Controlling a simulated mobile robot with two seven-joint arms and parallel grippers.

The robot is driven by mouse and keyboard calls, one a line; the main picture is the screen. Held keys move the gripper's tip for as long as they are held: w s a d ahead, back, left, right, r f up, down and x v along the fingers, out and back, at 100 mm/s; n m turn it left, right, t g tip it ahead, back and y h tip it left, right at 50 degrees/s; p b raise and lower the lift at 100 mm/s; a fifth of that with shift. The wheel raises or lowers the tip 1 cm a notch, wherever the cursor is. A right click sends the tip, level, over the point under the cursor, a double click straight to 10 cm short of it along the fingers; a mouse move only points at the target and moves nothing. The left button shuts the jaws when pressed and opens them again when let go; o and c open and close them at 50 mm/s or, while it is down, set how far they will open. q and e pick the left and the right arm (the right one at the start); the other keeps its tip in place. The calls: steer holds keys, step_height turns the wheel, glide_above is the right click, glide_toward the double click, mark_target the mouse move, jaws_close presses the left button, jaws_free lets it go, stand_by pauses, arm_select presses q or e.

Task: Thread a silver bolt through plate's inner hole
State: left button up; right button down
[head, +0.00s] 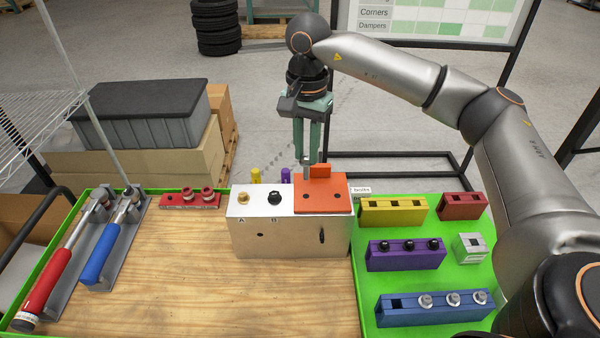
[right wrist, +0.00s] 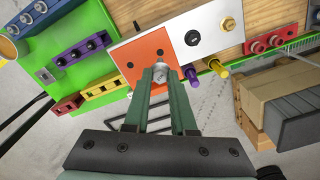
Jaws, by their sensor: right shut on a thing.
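The orange plate (head: 322,200) lies on the right part of the top of the metal block (head: 262,222). It has dark holes and a raised tab at its back; it also shows in the right wrist view (right wrist: 143,54). My right gripper (head: 307,158) is shut on a silver bolt (right wrist: 160,72) above the back part of the plate. The fingers hide most of the bolt, and I cannot tell whether its lower end touches the plate. More silver bolts (head: 453,298) stand in the blue rack (head: 430,312), whose left slot is empty. My left gripper is out of view.
On the green tray (head: 477,268) stand a purple rack (head: 403,258) with black bolts, an empty yellow rack (head: 393,215), a red rack (head: 462,207) and a grey block (head: 469,247). Two hammer-like tools (head: 110,250) lie at left. The wooden table front (head: 200,290) is clear.

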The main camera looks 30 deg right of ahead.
steer(key=shift+w+d, duration=0.1)
steer(key=shift+d, duration=0.05)
steer(key=shift+f+b, duration=1.85)
steer(key=shift+f, duration=0.4)
steer(key=shift+f, duration=0.1)
steer(key=shift+f+b, duration=0.5)
steer(key=shift+f, duration=0.1)
steer(key=shift+f+b, duration=0.45)
steer(key=shift+f, duration=0.25)
steer(key=shift+f+b, duration=0.4)
steer(key=shift+f, duration=0.25)
